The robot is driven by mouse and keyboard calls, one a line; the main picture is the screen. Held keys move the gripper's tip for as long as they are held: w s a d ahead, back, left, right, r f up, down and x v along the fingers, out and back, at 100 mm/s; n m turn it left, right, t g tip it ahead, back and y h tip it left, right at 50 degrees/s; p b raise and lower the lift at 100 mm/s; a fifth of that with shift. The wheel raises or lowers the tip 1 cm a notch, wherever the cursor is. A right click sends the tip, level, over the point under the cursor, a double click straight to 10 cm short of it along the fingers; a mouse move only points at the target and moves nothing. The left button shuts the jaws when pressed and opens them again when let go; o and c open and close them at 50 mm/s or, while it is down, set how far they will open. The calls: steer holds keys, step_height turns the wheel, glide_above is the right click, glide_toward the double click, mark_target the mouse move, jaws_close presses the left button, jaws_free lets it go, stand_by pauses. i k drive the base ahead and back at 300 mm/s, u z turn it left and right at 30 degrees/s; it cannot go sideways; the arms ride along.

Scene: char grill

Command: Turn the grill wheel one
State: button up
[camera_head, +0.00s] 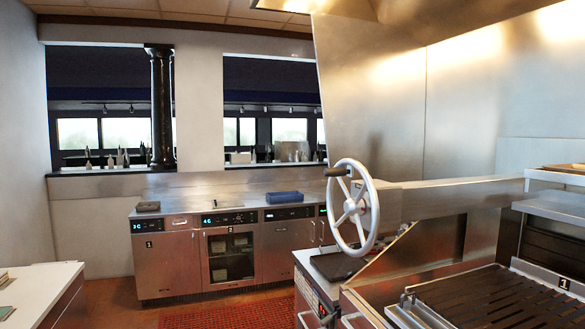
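The grill wheel (342,207) is a pale metal handwheel with spokes and a dark crank handle (337,172) at its upper left. It stands upright on the left end of a long metal beam (455,196). The dark slatted grill grate (488,300) lies at the lower right, below the beam. A plate marked "1" (563,284) sits at the grill's right side. My gripper is not in view, and nothing is seen touching the wheel.
A steel counter with cabinets (168,263) runs along the back, with a blue tray (285,197) on top. A white counter (45,279) is at the lower left. Open floor with a red mat (225,315) lies between them. A metal wall panel (372,100) rises behind the wheel.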

mark_target(353, 207)
steer(key=u, duration=0.7)
steer(key=i, duration=0.65)
steer(key=u, duration=1.05)
steer(key=i, duration=0.9)
steer(key=z, duration=0.5)
steer(key=i, duration=1.05)
steer(key=z, duration=0.9)
